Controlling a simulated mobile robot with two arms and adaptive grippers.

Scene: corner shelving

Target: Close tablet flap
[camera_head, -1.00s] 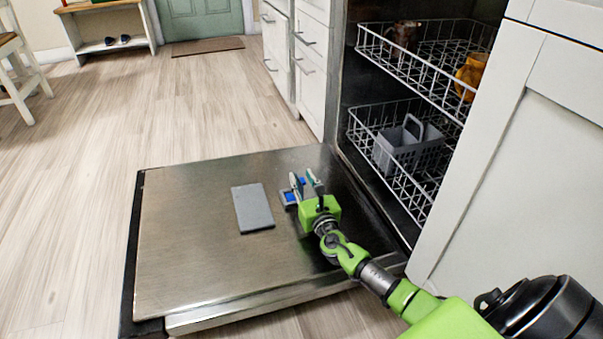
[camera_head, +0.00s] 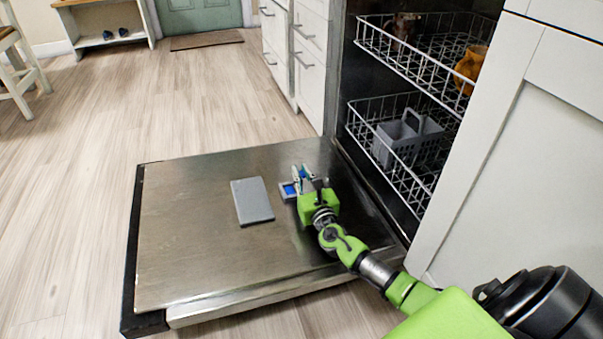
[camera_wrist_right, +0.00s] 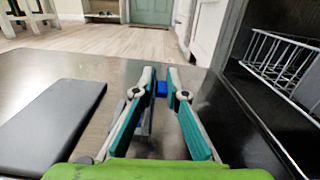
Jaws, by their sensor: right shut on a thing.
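The tablet compartment (camera_head: 287,190) is a small grey and blue unit set in the inner face of the open dishwasher door. Blue shows between my right fingers in the wrist view. The small grey tablet flap (camera_wrist_right: 147,120) shows beside the left finger, mostly hidden by the fingers. My right gripper (camera_head: 302,171) is low over the door at the compartment, its fingers closed in on the flap. In the wrist view my right gripper (camera_wrist_right: 160,78) has a narrow gap between its fingertips. My left gripper is not in view.
The dishwasher door (camera_head: 190,240) lies open and flat. The lower rack (camera_head: 365,135) holds a grey cutlery basket (camera_head: 400,140). A white cabinet (camera_head: 500,170) stands right.

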